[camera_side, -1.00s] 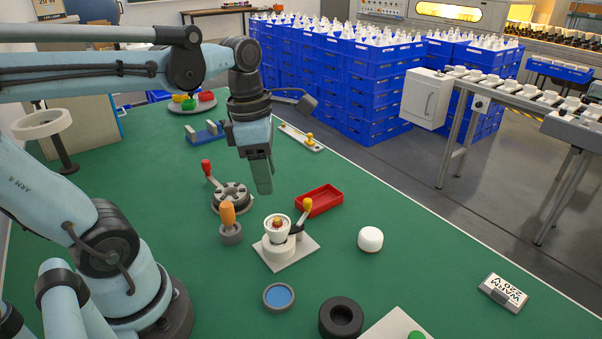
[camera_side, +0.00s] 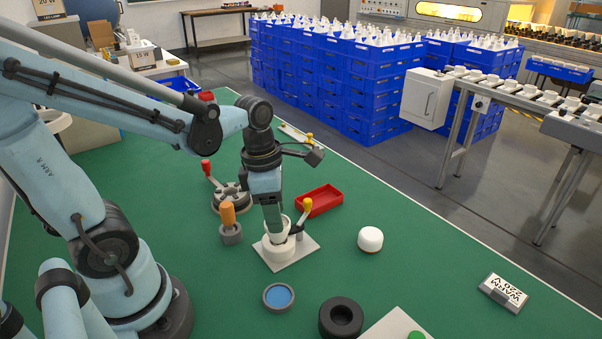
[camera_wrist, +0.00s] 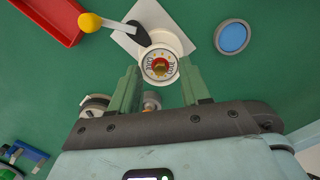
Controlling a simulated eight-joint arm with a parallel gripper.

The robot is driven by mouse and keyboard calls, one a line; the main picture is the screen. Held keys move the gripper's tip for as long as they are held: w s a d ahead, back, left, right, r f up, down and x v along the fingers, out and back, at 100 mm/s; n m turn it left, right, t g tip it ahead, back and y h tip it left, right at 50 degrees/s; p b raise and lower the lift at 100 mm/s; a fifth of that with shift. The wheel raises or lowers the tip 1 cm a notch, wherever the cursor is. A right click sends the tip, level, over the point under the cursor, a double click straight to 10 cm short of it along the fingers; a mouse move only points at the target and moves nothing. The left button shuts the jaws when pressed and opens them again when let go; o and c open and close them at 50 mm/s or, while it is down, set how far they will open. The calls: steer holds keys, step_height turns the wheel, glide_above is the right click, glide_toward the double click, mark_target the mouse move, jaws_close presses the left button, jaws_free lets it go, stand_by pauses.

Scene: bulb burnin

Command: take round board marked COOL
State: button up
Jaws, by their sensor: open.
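The round board (camera_wrist: 159,66) shows in the wrist view as a white disc with a coloured centre and rim lettering too small to read surely. It sits in the mouth of a white cup-shaped holder (camera_side: 279,250) on a square plate (camera_side: 300,258). My gripper (camera_wrist: 161,76) is open, its two green fingers on either side of the board in the wrist view. In the side view my gripper (camera_side: 274,230) points down at the holder, and the fingers hide the board. I cannot tell whether they touch it.
A yellow-knobbed lever (camera_side: 306,206) rises beside the holder, with a red tray (camera_side: 321,201) behind. An orange-handled tool (camera_side: 229,222) and a grey round fixture (camera_side: 230,198) stand left. A blue-centred dish (camera_side: 279,296) and black ring (camera_side: 341,318) lie in front. A white dome (camera_side: 370,239) is right.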

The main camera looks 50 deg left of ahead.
steer(key=shift+f, duration=0.3)
jaws_close()
steer(key=shift+d, duration=0.1)
steer(key=shift+s, duration=0.1)
stand_by(0.4)
stand_by(0.7)
